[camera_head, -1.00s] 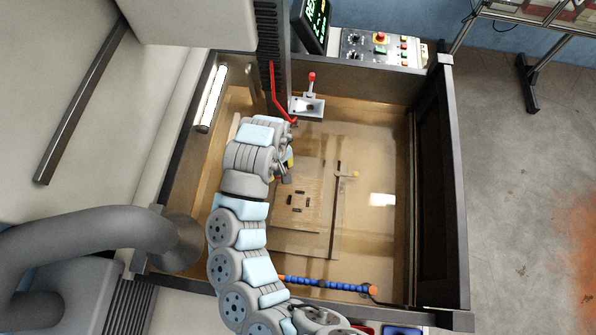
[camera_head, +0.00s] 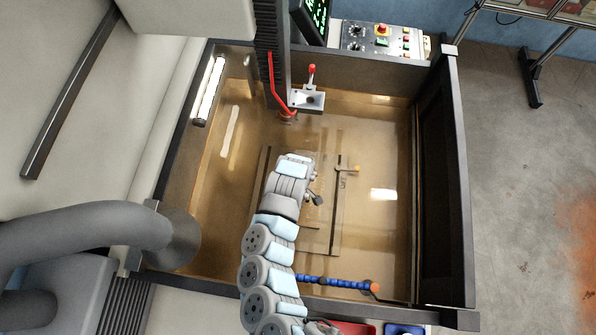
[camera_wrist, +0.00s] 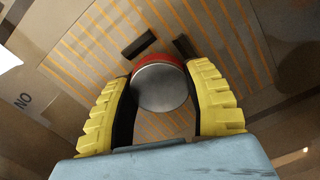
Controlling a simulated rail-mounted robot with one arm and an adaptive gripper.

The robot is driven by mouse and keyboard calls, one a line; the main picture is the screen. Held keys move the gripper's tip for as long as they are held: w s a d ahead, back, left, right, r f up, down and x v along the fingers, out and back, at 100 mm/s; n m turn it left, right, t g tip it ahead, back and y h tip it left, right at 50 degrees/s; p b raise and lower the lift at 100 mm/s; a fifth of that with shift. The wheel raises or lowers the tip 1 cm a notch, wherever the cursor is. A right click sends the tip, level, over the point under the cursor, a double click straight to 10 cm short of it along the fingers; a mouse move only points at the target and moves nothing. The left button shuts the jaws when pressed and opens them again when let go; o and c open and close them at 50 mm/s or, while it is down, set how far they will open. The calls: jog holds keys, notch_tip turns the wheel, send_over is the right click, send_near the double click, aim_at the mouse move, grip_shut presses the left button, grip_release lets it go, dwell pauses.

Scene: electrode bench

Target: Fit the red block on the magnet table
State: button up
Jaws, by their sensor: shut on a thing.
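The red block (camera_wrist: 160,86) is in my wrist view as a round piece with a grey metal face and a red rim. My gripper (camera_wrist: 158,76) is shut on it, a yellow ribbed finger on each side. Behind the block lies the magnet table (camera_wrist: 215,30), brown with orange stripes. Two short black bars on the table show just beyond the block. I cannot tell whether the block touches the table. In the head view, the magnet table (camera_head: 322,240) is partly covered by my arm, which hides the block and most of my gripper.
The magnet table lies inside a brown-floored tank with dark walls (camera_head: 440,190). A blue segmented hose (camera_head: 335,283) runs along the front. A red-tipped holder (camera_head: 310,98) is at the back.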

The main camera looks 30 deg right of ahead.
jog(key=shift+f, duration=0.5)
jog(key=shift+r, duration=0.1)
jog(key=shift+p, duration=0.35)
dwell(1.0)
jog(key=shift+f+b, duration=0.5)
jog(key=shift+f, duration=0.3)
jog(key=o, duration=1.7)
jog(key=shift+r, duration=0.15)
